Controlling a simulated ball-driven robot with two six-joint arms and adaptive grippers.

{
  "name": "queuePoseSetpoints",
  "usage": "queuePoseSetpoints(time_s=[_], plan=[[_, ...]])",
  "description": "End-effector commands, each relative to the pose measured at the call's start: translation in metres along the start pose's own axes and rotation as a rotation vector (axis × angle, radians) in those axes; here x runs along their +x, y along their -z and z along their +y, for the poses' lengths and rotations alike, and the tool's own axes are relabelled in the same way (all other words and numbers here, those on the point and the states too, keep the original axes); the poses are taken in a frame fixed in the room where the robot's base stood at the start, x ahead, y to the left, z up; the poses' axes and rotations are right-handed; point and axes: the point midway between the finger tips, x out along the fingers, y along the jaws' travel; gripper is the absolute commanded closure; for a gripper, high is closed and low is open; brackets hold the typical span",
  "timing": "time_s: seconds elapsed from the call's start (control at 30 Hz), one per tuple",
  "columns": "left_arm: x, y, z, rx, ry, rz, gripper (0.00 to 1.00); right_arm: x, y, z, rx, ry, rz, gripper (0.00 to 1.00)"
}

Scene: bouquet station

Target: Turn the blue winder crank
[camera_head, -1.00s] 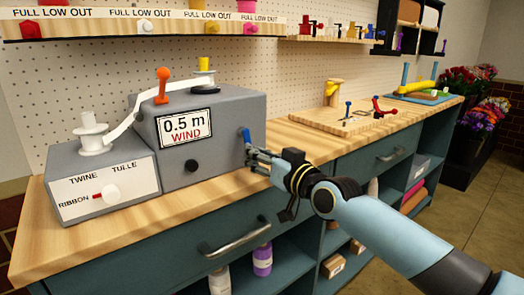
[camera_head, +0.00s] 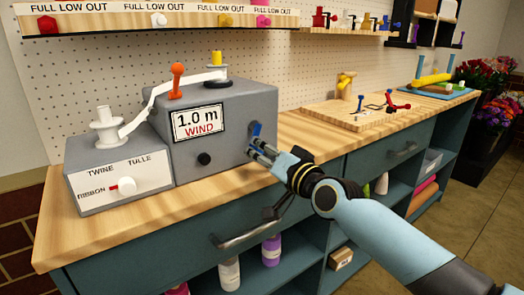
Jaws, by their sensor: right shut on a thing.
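The grey winder box (camera_head: 240,118) stands on the wooden counter, its display (camera_head: 200,122) reading "1.0 m WIND". The blue crank (camera_head: 256,129) sticks out at the box's right side, partly hidden by my fingers. My right gripper (camera_head: 262,148) is shut on the crank handle, close beside the box's right face. White ribbon (camera_head: 148,108) runs from a white spool (camera_head: 103,122) past an orange lever (camera_head: 177,78) to a dark reel with a yellow knob (camera_head: 216,58). My left gripper is not in view.
The selector box (camera_head: 120,182) at left is marked TWINE, TULLE and RIBBON, with its red pointer toward RIBBON. A drawer handle (camera_head: 240,238) lies below the counter edge. A wooden board (camera_head: 340,112) with small tools stands farther right. The counter (camera_head: 215,190) in front is clear.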

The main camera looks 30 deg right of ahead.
Motion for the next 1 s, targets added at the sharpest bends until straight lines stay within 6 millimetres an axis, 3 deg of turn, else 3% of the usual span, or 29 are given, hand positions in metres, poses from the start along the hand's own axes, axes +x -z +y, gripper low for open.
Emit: queuePoseSetpoints(time_s=[0.33, 0.37, 0.53, 0.83, 1.0], plan=[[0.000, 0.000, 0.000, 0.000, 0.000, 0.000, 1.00, -0.001, -0.002, 0.001, 0.002, -0.003, -0.004, 1.00], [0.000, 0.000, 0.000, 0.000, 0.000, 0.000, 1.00, -0.001, -0.002, 0.001, 0.002, -0.003, -0.004, 0.78], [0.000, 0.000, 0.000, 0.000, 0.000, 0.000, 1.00, 0.000, -0.001, 0.001, 0.001, -0.002, -0.002, 0.55], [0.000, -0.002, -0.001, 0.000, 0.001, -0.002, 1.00, -0.002, -0.001, 0.000, 0.000, -0.001, -0.001, 0.55], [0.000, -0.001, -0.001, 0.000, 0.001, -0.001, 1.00, -0.020, -0.001, 0.001, -0.002, -0.001, -0.003, 0.55]])
